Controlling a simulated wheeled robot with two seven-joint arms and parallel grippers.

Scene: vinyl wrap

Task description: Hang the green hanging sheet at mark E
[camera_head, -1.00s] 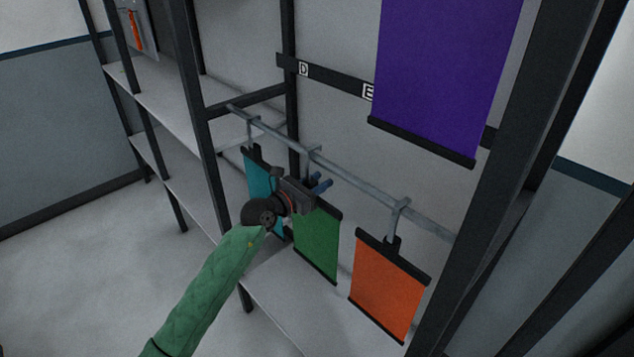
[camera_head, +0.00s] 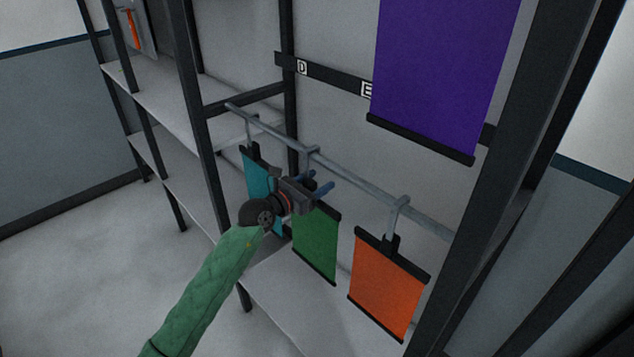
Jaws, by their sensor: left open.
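The green hanging sheet (camera_head: 317,244) hangs from the lower rail (camera_head: 352,178), between a teal sheet and an orange sheet. My left gripper (camera_head: 324,187) is at the top of the green sheet, just below the rail, and is open. It hides the sheet's upper left part and most of its hanger; I cannot tell whether the gripper touches it. Mark E (camera_head: 367,89) is on the dark label bar above, partly covered by a large purple sheet (camera_head: 437,75). My right gripper is not in view.
The teal sheet (camera_head: 257,178) hangs left of my gripper and the orange sheet (camera_head: 388,287) hangs to its right. Mark D (camera_head: 302,68) is left of E. Dark rack posts (camera_head: 507,170) stand at both sides. A shelf (camera_head: 285,293) lies below the sheets.

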